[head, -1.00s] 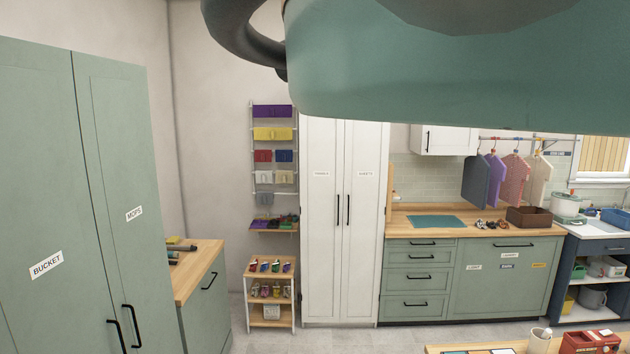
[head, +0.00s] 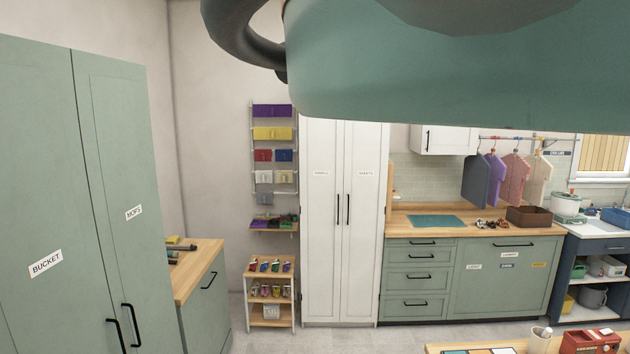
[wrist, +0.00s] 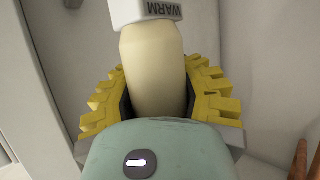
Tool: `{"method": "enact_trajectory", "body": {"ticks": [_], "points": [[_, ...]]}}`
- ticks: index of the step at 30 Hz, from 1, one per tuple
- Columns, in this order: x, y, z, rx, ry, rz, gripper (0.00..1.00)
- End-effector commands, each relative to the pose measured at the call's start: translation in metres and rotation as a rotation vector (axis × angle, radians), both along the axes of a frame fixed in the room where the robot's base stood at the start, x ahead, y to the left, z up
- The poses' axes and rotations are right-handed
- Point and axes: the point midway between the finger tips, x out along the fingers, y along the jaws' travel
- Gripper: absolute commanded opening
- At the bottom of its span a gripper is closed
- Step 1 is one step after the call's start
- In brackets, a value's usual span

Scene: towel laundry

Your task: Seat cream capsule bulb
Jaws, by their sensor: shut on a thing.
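A cream capsule-shaped bulb (wrist: 153,65) shows in the wrist view, held between the yellow ribbed fingers of my gripper (wrist: 155,85). My gripper is shut on it. The bulb's far end meets a white block (wrist: 148,12) marked "WARM" at the top of the view. I cannot tell whether the bulb is inserted in the block or only touches it. In the head view neither the bulb nor my fingers show.
Green cabinets (head: 125,200) stand at the left, beside a wood-topped counter (head: 205,255). White tall cabinets (head: 325,260) and a green drawer counter (head: 415,255) stand at the back. Open grey floor (head: 350,337) lies before them. A table (head: 445,348) edge shows at the lower right.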

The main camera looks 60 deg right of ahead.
Motion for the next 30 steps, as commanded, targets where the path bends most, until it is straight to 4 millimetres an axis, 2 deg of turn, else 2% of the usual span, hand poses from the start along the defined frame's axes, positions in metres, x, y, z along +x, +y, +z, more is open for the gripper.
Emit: {"method": "enact_trajectory", "body": {"ticks": [30], "points": [[0.001, -0.002, -0.013, 0.0, -0.001, -0.004, 0.0]]}}
